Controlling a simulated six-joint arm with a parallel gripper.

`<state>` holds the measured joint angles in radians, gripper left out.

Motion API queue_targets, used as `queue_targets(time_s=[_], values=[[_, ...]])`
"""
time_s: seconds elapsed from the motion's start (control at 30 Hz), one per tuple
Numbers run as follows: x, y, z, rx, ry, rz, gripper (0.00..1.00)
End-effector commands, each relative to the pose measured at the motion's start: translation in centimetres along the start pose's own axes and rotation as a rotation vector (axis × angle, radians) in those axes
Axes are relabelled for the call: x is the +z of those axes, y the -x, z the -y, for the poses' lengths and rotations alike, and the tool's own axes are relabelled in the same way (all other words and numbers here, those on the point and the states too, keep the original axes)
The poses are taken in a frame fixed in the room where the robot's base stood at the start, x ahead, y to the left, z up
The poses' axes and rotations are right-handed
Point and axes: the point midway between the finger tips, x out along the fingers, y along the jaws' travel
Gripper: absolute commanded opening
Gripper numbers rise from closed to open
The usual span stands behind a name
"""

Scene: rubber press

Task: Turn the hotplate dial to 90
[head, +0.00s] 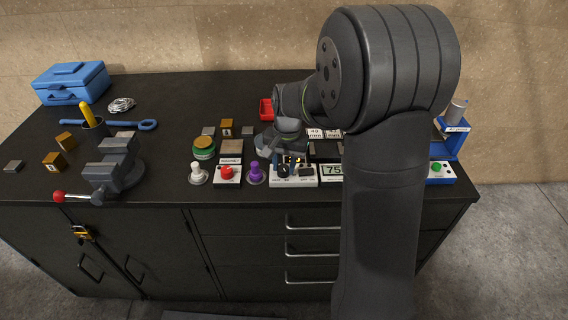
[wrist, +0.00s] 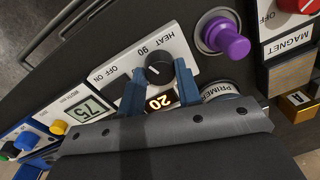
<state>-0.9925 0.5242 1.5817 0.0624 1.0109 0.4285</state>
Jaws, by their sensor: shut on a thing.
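The hotplate's white control panel (wrist: 192,60) carries a black dial (wrist: 159,68), the word HEAT, a printed 90 and an OFF ON label. My gripper (wrist: 160,72) has its two blue fingers on either side of the dial, shut on it. In the head view the panel (head: 307,182) stands at the table's front, with the dial (head: 284,171) under my gripper (head: 288,162). The dial's exact pointer direction is unclear.
A purple knob (wrist: 228,39) and a MAGNET box with a red button (head: 227,172) stand to the left in the head view. A display box reading 75 (head: 332,170) adjoins the panel on the right. A vise (head: 113,168) stands farther left.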

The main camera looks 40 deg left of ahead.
Motion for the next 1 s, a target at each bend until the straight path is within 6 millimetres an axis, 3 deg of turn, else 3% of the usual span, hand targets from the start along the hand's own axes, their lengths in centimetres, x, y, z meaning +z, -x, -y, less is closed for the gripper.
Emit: queue_targets(time_s=[0.4,0.43,0.5,0.53,0.83,1.0], values=[[-0.1,0.1,0.1,-0.002,-0.005,-0.004,0.08],[-0.1,0.1,0.1,-0.002,-0.005,-0.004,0.37],[-0.1,0.1,0.1,-0.002,-0.005,-0.004,0.51],[-0.1,0.1,0.1,-0.002,-0.005,-0.004,0.53],[0.0,0.2,0.0,-0.001,-0.005,-0.002,0.53],[-0.1,2.1,0.1,-0.002,-0.005,-0.004,0.53]])
